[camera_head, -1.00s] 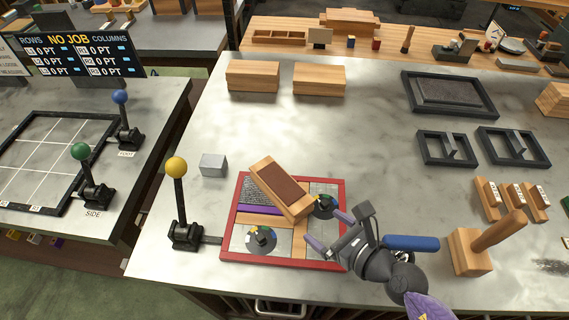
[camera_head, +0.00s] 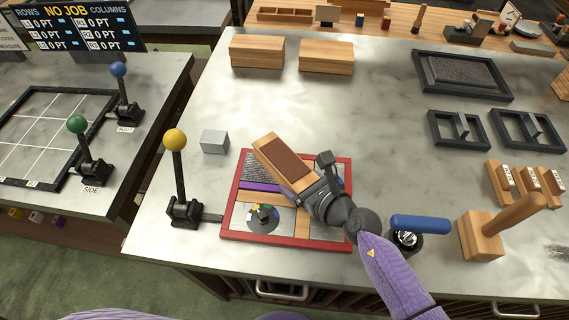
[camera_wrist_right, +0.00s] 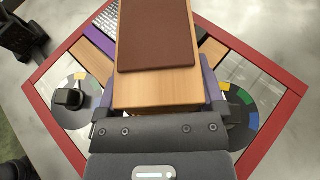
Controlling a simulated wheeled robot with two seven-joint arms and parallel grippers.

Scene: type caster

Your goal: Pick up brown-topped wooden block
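The brown-topped wooden block (camera_head: 285,160) lies tilted diagonally across the red-framed board (camera_head: 228,205), its brown face up. My right gripper (camera_head: 312,192) is at the block's lower right end in the head view. In the right wrist view, the block (camera_wrist_right: 157,40) runs between the two purple fingers (camera_wrist_right: 158,88), one along each side. The fingers sit close to the block's sides, but I cannot tell whether they press on it. My left gripper is not in view.
A yellow-knobbed lever (camera_head: 178,175) stands left of the board, with a grey block (camera_head: 214,141) behind it. A blue-handled tool (camera_head: 420,224) and a wooden stand (camera_head: 482,236) are to the right. The counter behind the board is mostly clear.

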